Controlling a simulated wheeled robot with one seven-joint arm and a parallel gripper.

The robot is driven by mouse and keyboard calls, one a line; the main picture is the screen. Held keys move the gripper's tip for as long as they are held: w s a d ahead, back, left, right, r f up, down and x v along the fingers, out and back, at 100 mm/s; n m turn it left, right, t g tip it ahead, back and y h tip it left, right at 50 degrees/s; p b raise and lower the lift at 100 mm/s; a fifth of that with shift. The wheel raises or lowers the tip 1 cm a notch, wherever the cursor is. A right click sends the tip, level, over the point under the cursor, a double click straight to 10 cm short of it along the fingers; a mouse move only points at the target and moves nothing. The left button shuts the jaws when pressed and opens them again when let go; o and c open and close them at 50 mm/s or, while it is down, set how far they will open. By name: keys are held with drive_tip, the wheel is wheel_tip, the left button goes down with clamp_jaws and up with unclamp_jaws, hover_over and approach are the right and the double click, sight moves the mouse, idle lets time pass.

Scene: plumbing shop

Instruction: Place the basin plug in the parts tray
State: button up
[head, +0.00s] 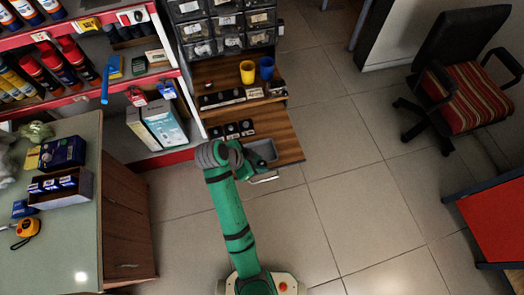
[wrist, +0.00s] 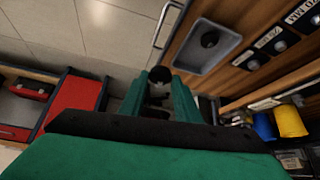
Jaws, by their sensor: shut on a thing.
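The basin plug (wrist: 160,75) looks like a small black round piece between the green fingers of my gripper (wrist: 163,92) in the wrist view. My gripper is shut on it. The parts tray (wrist: 188,60) is a shallow grey tray beside the fingers, with a dark round spot inside whose nature I cannot tell. The plug is hidden in the head view.
A yellow cup (head: 247,71) and a blue cup (head: 267,68) stand farther back under the drawer cabinet. A metal handle (head: 264,179) sticks out at the shelf's front edge. Bare wood (head: 287,146) lies right of the tray.

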drive_tip(key=w+f, duration=0.2)
drive_tip(key=w, duration=0.1)
drive_tip(key=w+d+f, duration=0.1)
drive_tip(key=w+f, duration=0.2)
drive_tip(key=w, duration=0.1)
drive_tip(key=w+f, duration=0.3)
drive_tip(key=shift+w+d+f, duration=0.1)
drive_tip(key=shift+w+d, duration=0.1)
drive_tip(key=shift+w, duration=0.15)
drive_tip(key=shift+w+f, duration=0.15)
drive_tip(key=shift+f, duration=0.05)
drive_tip(key=shift+w+f, duration=0.1)
drive_tip(key=shift+f, duration=1.55)
drive_tip(key=shift+f, duration=0.15)
drive_tip(key=o, duration=1)
drive_tip(key=shift+d, duration=0.1)
